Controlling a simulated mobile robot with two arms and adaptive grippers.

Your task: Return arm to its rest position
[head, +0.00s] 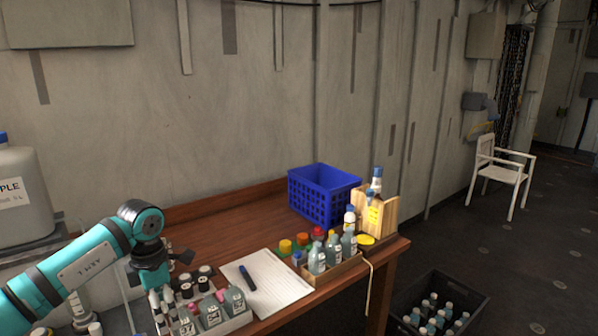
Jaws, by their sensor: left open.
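My left arm comes in from the lower left, teal with dark joints, bent at the wrist. My left gripper (163,275) is open and points down above the left end of the wooden table (228,215). It is over or just behind a light tray (236,322) of bottles and black-capped vials; I cannot tell whether it touches any of them. I see nothing held in it, though its fingertips are partly hidden. My right gripper is out of view.
A paper sheet (280,290) with a dark marker (248,278) lies right of the tray. A wooden bottle tray (335,270), a blue crate (322,194) and a wooden box (388,218) stand further right. A black crate (468,318) sits on the floor, a white chair (500,172) beyond.

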